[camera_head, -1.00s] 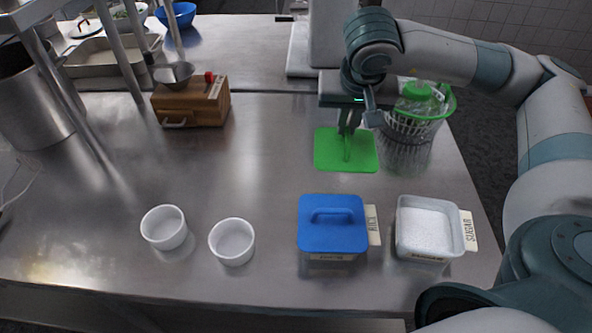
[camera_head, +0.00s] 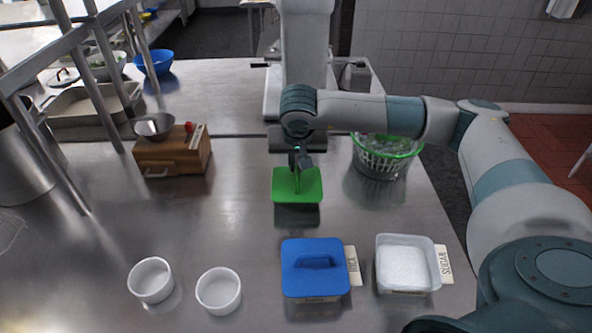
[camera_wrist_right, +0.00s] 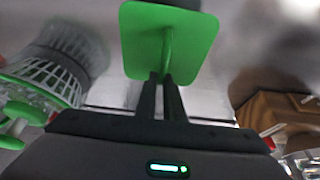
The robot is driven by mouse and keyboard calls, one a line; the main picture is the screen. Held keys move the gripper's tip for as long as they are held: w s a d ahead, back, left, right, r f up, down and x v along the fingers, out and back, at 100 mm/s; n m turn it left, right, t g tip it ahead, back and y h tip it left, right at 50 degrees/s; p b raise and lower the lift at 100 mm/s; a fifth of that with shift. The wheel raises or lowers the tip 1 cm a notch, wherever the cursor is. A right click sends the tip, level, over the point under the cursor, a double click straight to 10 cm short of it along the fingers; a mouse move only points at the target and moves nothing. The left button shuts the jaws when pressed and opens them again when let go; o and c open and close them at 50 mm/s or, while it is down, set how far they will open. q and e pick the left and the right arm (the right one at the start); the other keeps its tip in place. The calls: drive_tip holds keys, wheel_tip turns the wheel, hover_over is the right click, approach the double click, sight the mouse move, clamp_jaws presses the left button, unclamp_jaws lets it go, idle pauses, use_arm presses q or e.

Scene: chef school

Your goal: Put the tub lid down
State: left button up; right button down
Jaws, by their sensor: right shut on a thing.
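My right gripper (camera_head: 297,168) is shut on the upright handle of a green tub lid (camera_head: 283,187). The lid is level, and a dark shadow or reflection below its near edge suggests it hangs a little above the steel table. In the right wrist view the green lid (camera_wrist_right: 140,35) sits at the fingertips, its handle between the fingers. The sugar tub (camera_head: 380,268) stands open with white contents, nearer and to the right. The rice tub beside it wears a blue lid (camera_head: 313,279). My left gripper is not in view.
A basket with a green rim (camera_head: 380,165) stands right of the lid. A wooden box (camera_head: 173,157) with a metal bowl (camera_head: 155,126) is to the left. Two white bowls (camera_head: 151,280) (camera_head: 219,291) stand near the front. The table between the wooden box and the lid is clear.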

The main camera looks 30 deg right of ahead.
sight(296, 175)
drive_tip(key=shift+w+f, duration=0.15)
drive_tip(key=shift+w, duration=0.1)
drive_tip(key=shift+s+f+p, duration=0.1)
drive_tip(key=shift+f+p, duration=0.4)
drive_tip(key=shift+f, duration=0.1)
wheel_tip(296, 175, down, 3)
drive_tip(key=shift+r+p, duration=0.15)
drive_tip(key=shift+p, duration=0.4)
